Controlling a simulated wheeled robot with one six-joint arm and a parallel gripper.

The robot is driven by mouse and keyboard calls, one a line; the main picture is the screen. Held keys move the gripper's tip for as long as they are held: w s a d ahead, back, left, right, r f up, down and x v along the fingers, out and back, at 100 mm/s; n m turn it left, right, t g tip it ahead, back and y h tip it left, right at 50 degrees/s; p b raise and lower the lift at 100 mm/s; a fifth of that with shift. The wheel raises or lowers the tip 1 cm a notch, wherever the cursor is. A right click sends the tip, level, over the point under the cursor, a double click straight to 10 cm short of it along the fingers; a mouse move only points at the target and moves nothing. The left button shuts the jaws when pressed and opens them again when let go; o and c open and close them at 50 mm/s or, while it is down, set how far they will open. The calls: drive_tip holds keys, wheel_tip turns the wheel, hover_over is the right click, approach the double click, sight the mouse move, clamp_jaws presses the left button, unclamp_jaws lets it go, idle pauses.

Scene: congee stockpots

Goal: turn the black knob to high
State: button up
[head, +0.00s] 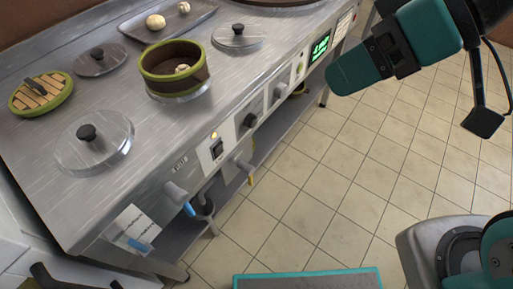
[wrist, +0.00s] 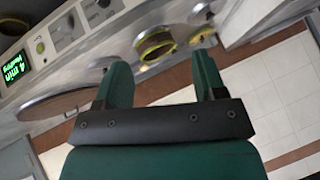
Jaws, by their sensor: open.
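The black knob (head: 250,120) sits on a pale plate on the steel counter's front panel in the head view. Its pointer setting is too small to read. In the wrist view, a small dial on a pale plate (wrist: 62,24) shows at the upper left; I cannot tell if it is the same knob. My gripper (head: 337,80) is at the upper right of the head view, in front of the green display and well apart from the black knob. In the wrist view its two teal fingers (wrist: 162,76) are spread, with nothing between them.
A green-rimmed pot (head: 174,70) and several lids (head: 95,143) stand on the counter.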

drive_tip(key=w+f+n+t+y+b, duration=0.1)
drive_tip(key=w+f+t+y+b, duration=0.25)
drive_tip(key=f+b, duration=1.6)
drive_tip(key=t+y+b, duration=0.3)
drive_tip(key=t+b, duration=0.2)
drive_tip(key=b, duration=1.8)
approach(255, 123)
drive_tip(key=shift+n, duration=0.3)
drive_tip(key=b+x, duration=0.2)
drive_tip(key=x, duration=0.6)
drive_tip(key=shift+a+f+b, duration=0.1)
drive_tip(key=shift+a+b, duration=0.05)
drive_tip(key=shift+b, duration=0.15)
drive_tip(key=shift+w+a, duration=0.35)
drive_tip(key=c, duration=0.9)
